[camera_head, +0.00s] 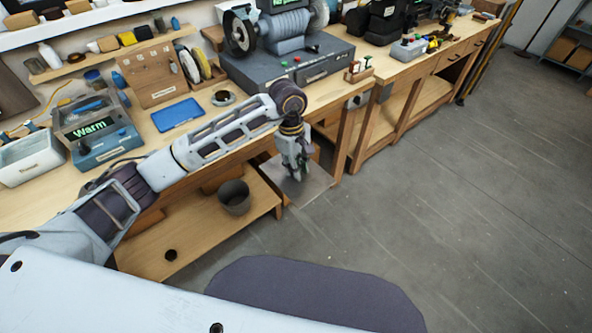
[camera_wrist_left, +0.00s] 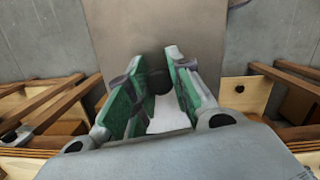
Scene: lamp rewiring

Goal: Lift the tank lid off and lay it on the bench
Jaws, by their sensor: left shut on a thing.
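My left gripper (camera_head: 292,176) hangs pointing down just off the bench's front edge. It is shut on a dark round knob, seen between its green-padded fingers (camera_wrist_left: 158,85) in the left wrist view. The knob appears to belong to a flat grey plate, the tank lid (camera_head: 312,184), which also fills the top middle of the left wrist view (camera_wrist_left: 150,25). The lid is held off the bench top, with floor around it. The bench (camera_head: 190,137) stands behind and left. An open white tub (camera_head: 30,160) is at far left, beside a blue unit reading "Warm" (camera_head: 104,148). My right gripper is out of view.
A blue mat (camera_head: 178,115), a wooden rack (camera_head: 152,75) and a bench grinder on a grey box (camera_head: 290,72) occupy the bench top. A dark bucket (camera_head: 234,197) stands on the lower shelf. Open grey floor (camera_head: 450,190) lies to the right.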

